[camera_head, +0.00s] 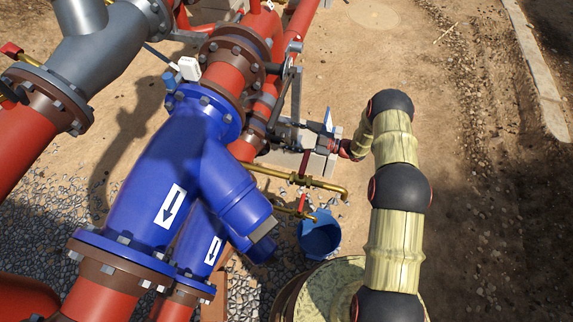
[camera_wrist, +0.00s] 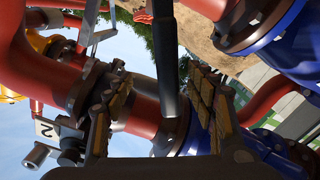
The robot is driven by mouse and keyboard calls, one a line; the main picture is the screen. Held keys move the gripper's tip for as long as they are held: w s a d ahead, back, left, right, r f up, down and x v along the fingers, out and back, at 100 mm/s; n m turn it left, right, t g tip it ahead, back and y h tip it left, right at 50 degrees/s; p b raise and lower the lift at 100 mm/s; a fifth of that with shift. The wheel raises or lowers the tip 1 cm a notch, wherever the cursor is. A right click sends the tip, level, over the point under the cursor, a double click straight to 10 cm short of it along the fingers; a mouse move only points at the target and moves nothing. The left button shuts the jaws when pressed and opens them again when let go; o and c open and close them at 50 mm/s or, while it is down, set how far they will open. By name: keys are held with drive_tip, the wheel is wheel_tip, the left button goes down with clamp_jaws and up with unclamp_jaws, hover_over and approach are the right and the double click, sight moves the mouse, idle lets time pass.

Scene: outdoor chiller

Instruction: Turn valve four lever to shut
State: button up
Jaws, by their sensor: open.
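My gripper (camera_wrist: 160,85) is open in the wrist view, with one pad on each side. A dark grey bar (camera_wrist: 166,50), which looks like a valve lever, runs down between the pads; I see gaps on both sides. No number four tag is readable, so I cannot confirm that it is valve four. In the head view my gripper (camera_head: 318,138) is small and partly hidden at the red pipework, right of the blue strainer. A grey lever (camera_head: 297,92) stands just left of it there. The valve body is mostly hidden.
Large blue strainers (camera_head: 150,190) with white arrows fill the left. Thin brass pipes (camera_head: 300,180) with red handles run below my gripper, above a blue bucket (camera_head: 320,236). A tag reading 2 (camera_wrist: 45,128) shows in the wrist view. Open dirt (camera_head: 480,130) lies right.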

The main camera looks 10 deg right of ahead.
idle(0.3)
drive_tip(key=shift+v, duration=3.45)
drive_tip(key=v, duration=1.2)
drive_tip(key=shift+f, duration=0.1)
